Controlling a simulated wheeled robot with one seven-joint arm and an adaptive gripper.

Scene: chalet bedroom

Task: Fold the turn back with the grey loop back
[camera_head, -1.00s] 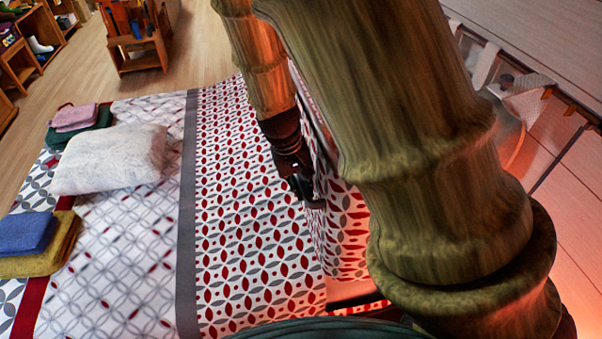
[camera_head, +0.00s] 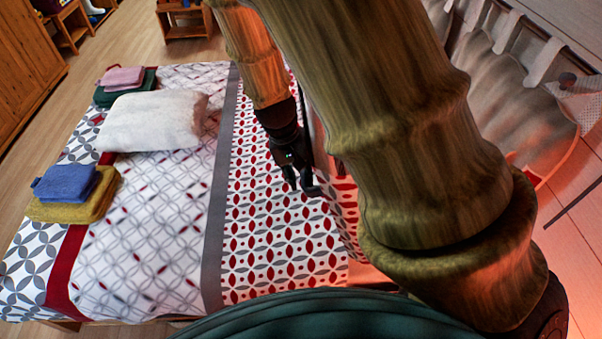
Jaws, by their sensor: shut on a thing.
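The turn back (camera_head: 268,235) is a white cloth strip with red and grey leaf shapes and a grey band (camera_head: 217,200) along its left edge. It lies across the bed, and its right part rises and bends near my gripper. My gripper (camera_head: 303,184) is at the turn back's right side, pointing down, with its fingers close over the cloth. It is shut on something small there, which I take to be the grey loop. The loop cannot be made out clearly against the dark fingers. My arm hides part of the cloth's right side.
The bed cover (camera_head: 150,230) left of the band is mostly flat. A white pillow (camera_head: 150,120) lies on it. Blue (camera_head: 66,183) and yellow (camera_head: 75,205) folded cloths lie at left, pink (camera_head: 123,77) and green ones at far left. A railing with pale cloth is at right.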

